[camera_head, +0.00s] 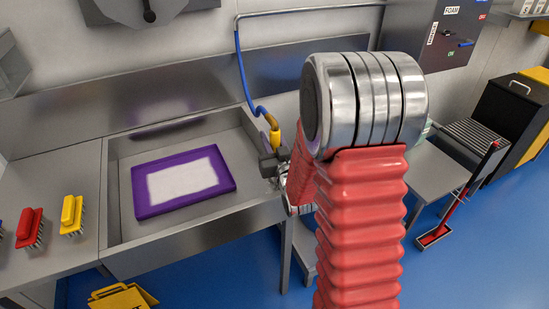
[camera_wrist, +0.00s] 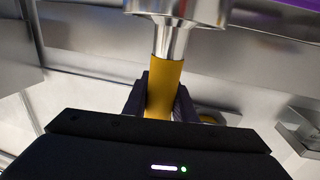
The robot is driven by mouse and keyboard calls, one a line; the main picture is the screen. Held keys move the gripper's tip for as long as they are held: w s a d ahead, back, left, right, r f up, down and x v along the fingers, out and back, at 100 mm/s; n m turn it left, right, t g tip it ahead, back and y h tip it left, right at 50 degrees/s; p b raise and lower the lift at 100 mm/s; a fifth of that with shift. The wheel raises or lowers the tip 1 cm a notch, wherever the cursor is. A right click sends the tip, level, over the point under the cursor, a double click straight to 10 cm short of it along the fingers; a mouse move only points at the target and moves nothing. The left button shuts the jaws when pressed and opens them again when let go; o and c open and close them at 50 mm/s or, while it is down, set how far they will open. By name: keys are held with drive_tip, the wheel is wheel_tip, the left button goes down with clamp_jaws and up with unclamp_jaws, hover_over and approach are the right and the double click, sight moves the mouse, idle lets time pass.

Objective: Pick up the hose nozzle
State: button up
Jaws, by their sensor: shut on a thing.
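The hose nozzle (camera_head: 274,133) has a yellow grip and hangs at the end of a blue hose by the right end of the sink in the head view. In the wrist view the nozzle (camera_wrist: 165,82) shows its yellow grip, with a wide silver metal part at the top. My gripper (camera_wrist: 162,98) has a dark finger on each side of the yellow grip and is shut on it. In the head view my gripper (camera_head: 270,160) is small and partly hidden behind my red arm.
A purple-rimmed tray (camera_head: 146,204) with a white inside lies in the steel sink (camera_head: 125,245). A red brush (camera_head: 31,226) and a yellow brush (camera_head: 72,213) lie on the left counter. A control panel (camera_head: 437,35) is on the wall at upper right.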

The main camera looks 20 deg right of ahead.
drive_tip(key=c, duration=0.4)
drive_tip(key=shift+r, duration=0.2)
drive_tip(key=shift+r, duration=4.9)
